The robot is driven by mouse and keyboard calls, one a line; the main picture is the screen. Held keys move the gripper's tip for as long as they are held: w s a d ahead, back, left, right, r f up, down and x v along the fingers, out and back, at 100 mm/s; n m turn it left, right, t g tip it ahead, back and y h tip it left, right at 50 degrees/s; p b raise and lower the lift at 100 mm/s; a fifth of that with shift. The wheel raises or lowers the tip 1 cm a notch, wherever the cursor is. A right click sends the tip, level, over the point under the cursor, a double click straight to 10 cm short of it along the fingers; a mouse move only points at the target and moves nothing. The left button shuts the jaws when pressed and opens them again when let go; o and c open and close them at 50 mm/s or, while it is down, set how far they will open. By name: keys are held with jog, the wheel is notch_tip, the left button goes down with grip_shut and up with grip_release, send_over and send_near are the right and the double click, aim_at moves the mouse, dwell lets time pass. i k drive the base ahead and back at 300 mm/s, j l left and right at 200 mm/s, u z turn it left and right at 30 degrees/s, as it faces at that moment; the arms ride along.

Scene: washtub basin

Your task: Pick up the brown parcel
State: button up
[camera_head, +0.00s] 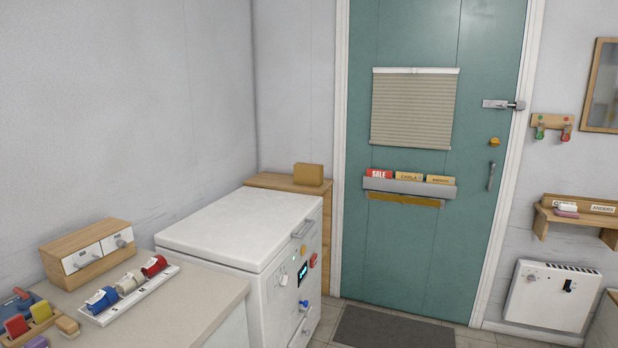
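A small brown box-shaped parcel (308,174) lies on top of a wooden cabinet (265,181) in the back corner, left of the green door. It sits near the cabinet's right end, behind the white chest-shaped appliance, and nothing touches it from above. My gripper is not in view.
The white appliance (235,228) with a closed lid stands in front of the cabinet. The door (415,250) has a mail holder (410,187). A dark mat (390,328) lies before it.

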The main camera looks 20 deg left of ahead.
aim_at(306, 174)
jog(key=i+u, duration=0.35)
jog(key=i, duration=1.2)
